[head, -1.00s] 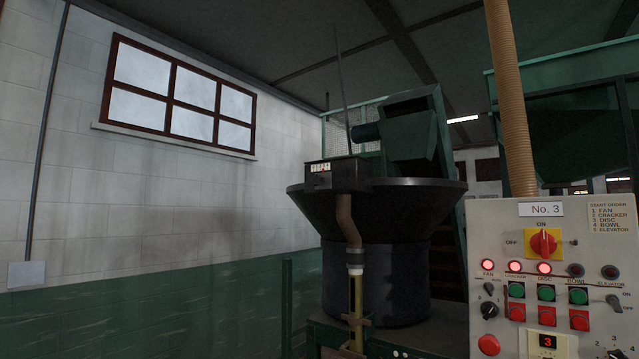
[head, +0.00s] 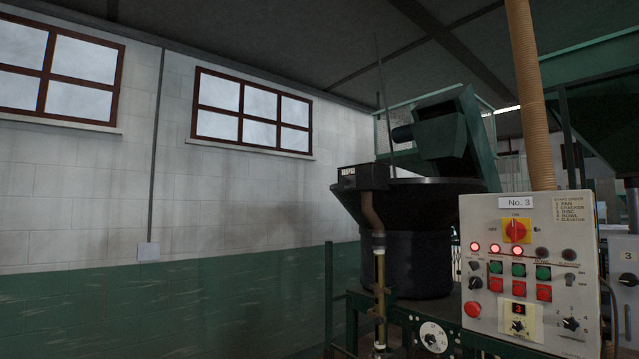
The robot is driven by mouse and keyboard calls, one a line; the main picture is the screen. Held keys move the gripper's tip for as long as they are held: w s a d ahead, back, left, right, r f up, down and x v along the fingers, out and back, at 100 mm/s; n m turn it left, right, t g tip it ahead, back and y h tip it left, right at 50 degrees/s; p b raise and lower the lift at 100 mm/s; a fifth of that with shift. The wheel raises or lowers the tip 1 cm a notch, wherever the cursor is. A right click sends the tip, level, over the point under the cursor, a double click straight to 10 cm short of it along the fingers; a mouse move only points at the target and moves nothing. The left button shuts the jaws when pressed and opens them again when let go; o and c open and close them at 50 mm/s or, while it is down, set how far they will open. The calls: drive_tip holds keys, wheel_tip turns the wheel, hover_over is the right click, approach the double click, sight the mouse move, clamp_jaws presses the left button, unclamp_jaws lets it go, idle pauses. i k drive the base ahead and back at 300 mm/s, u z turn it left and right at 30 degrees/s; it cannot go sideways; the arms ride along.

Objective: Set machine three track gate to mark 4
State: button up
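The machine's control panel, labelled No. 3 (head: 530,262), stands at the right in the head view. Low on it are a black star knob (head: 572,324) with numbers around it and another small knob (head: 518,326) under a red digit 3. A round white dial (head: 433,337) with a dark centre knob sits on the green frame left of the panel. Its marks are too small to read, and I cannot tell which control is the track gate. The black bowl (head: 408,265) stands behind. My gripper is out of view.
A vertical pipe (head: 380,290) runs down in front of the bowl. A green post (head: 328,295) stands left of it. A tan hose (head: 526,110) rises behind the panel. Another panel numbered 3 (head: 627,270) shows at the right edge.

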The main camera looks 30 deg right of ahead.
sight(349, 182)
drive_tip(key=u, duration=0.3)
drive_tip(key=i, duration=1.45)
drive_tip(key=z, duration=0.8)
